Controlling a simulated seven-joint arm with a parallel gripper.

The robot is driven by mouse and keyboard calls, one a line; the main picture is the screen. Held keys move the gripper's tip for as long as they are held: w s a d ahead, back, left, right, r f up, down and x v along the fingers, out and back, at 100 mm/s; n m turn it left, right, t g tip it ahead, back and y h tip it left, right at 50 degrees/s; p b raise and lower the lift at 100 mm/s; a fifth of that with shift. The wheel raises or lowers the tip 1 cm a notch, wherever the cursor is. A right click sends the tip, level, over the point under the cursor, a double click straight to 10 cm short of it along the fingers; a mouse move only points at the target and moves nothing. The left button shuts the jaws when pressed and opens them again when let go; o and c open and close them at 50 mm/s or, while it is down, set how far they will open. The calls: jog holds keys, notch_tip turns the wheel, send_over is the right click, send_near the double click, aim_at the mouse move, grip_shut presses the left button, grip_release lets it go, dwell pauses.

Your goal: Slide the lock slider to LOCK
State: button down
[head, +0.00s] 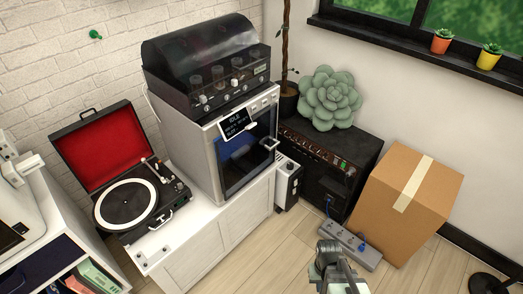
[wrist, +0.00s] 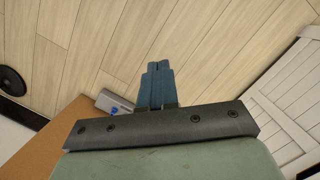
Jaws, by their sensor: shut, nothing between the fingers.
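A white boxy machine (head: 205,150) with a dark glass door (head: 245,155) stands on the white cabinet. A small tilted display (head: 235,122) on its front appears to read IDLE. A pale handle-like part (head: 270,144) sits at the door's right edge. I cannot make out which part is the lock slider or its position. My gripper (head: 330,254) is at the bottom of the head view, in front of and apart from the machine. In the wrist view its blue fingers (wrist: 158,84) are shut together, empty, over bare floor.
A black glass-topped unit (head: 215,75) sits on the machine. An open red-lined turntable (head: 125,200) is to its left. A black amplifier (head: 320,160), a cardboard box (head: 405,205) and a power strip (head: 350,246) stand to the right. The wood floor (head: 270,255) between cabinet and strip is clear.

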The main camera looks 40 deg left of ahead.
jog(key=w+a+r+n+t+y, duration=0.1)
jog(key=a+r+n+t, duration=0.1)
jog(key=a+r, duration=0.5)
jog(key=a+r+n+t, duration=0.2)
jog(key=a+r, duration=0.2)
jog(key=a, duration=0.6)
jog(key=a+r+n+t+y, duration=0.3)
jog(key=a+r+n+y, duration=0.1)
jog(key=a+r, duration=0.6)
jog(key=a+r+n+t+y, duration=0.4)
jog(key=a+r, duration=0.6)
jog(key=r, duration=0.6)
jog(key=a+r+n+t+y, duration=0.3)
jog(key=a+r+n+y, duration=0.2)
jog(key=a+r, duration=0.5)
notch_tip(320, 180, up, 3)
jog(key=shift+w+f+n+y, duration=0.1)
jog(key=shift+w+n+y, duration=0.25)
jog(key=shift+n, duration=0.45)
jog(key=shift+w, duration=0.1)
send_near(231, 82)
jog(key=a, duration=0.4)
jog(key=w, duration=0.2)
jog(key=shift+w, duration=0.95)
